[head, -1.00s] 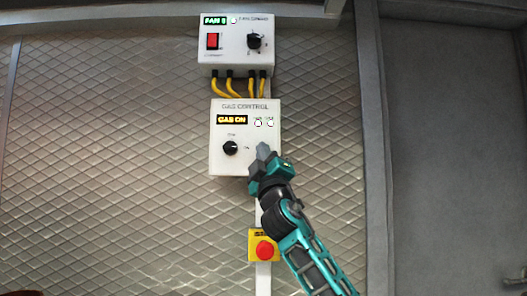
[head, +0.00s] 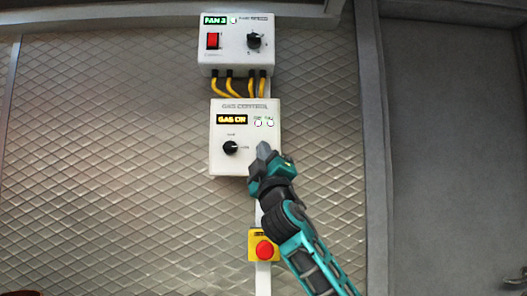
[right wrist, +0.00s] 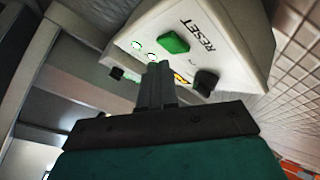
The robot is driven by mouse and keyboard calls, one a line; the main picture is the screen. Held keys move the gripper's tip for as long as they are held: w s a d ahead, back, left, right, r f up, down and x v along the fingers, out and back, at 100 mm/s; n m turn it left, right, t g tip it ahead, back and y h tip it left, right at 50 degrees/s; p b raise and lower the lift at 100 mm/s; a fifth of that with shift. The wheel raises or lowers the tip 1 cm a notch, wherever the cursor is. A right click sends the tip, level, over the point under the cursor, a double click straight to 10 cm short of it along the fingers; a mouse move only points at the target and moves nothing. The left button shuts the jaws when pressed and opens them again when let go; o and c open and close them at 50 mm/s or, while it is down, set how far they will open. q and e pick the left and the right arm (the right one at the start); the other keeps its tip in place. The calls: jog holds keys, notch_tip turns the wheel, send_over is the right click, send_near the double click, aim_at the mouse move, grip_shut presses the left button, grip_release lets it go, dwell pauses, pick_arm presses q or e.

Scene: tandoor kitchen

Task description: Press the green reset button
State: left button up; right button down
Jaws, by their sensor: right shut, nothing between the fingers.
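The green reset button (right wrist: 174,43) shows in the right wrist view, beside the word RESET on a white face of the gas control box (right wrist: 128,30). The button does not show in the head view. The head view shows the front of the gas control box (head: 220,165), with a lit display, two small lights and a black knob. My right gripper (head: 263,150) is shut and empty, in front of the box's lower right corner. In the right wrist view its fingertips (right wrist: 158,70) appear just below the button, with a gap in the picture. My left gripper is not in view.
A fan control box (head: 235,62) with a red switch hangs above, joined by yellow cables (head: 232,88). A red emergency button (head: 264,250) on a yellow plate sits below, close to my right arm. The patterned wall to the left is clear.

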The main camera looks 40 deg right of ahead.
jog(key=shift+s+a, duration=1.55)
jog(key=shift+s, duration=0.3)
